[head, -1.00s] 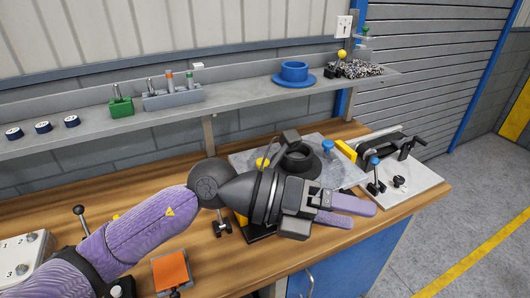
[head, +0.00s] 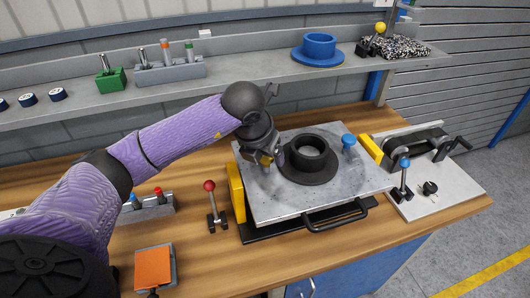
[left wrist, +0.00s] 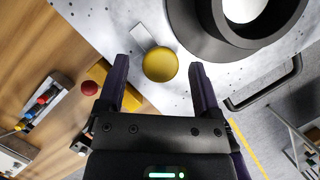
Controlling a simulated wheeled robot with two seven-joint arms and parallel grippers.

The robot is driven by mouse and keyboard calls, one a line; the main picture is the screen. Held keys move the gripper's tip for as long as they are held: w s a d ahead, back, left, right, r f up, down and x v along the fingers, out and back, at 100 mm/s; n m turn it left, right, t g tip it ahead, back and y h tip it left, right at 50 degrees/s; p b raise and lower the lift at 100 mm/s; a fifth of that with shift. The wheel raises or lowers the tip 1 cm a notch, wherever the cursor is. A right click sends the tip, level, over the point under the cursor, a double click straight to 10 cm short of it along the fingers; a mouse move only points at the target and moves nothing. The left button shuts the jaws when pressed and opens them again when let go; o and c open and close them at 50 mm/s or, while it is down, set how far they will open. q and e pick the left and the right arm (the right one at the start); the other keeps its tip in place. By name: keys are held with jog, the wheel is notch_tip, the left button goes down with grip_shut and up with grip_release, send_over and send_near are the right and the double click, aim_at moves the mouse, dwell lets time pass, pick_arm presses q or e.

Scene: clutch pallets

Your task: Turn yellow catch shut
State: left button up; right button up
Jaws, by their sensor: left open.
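The yellow catch (left wrist: 160,65) has a round yellow knob and a short grey bar, on the speckled metal pallet plate (head: 265,205). In the head view, my left gripper hides most of the catch. My left gripper (head: 272,165) points down over the plate's left part, beside the black ring. In the left wrist view, the open left gripper (left wrist: 159,78) has its two purple fingers on either side of the knob, with gaps. I cannot tell their height above the plate. A blue catch (head: 348,142) stands on the plate's right side. My right gripper is not in view.
The black flanged ring (head: 310,173) stands on the plate beside the gripper. Yellow blocks flank the plate at left (head: 236,190) and right (head: 370,149). A black handle (head: 335,218) is at its front. A red-knobbed lever (head: 212,205) stands to the left.

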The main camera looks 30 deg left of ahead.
pick_arm(q)
jog(key=shift+w, duration=0.1)
grip_shut()
jog(key=shift+m, duration=0.3)
jog(key=m+h+b, duration=0.1)
jog(key=m, duration=0.1)
jog(key=shift+a+m, duration=0.1)
jog(key=shift+m, duration=0.3)
jog(key=m+h+b, duration=0.1)
jog(key=m, duration=0.2)
jog(key=shift+m+g+h, duration=0.3)
jog(key=shift+g, duration=0.1)
jog(key=m, duration=0.3)
jog(key=m+g+h, duration=0.1)
jog(key=m, duration=0.2)
jog(key=shift+w+a+g+h+b, duration=0.1)
jog(key=shift+w+g+h+b, duration=0.1)
jog(key=shift+g+h+b, duration=0.15)
jog(key=shift+m+g+h+b, duration=0.3)
jog(key=shift+m+g, duration=0.55)
jog(key=shift+m, duration=1.55)
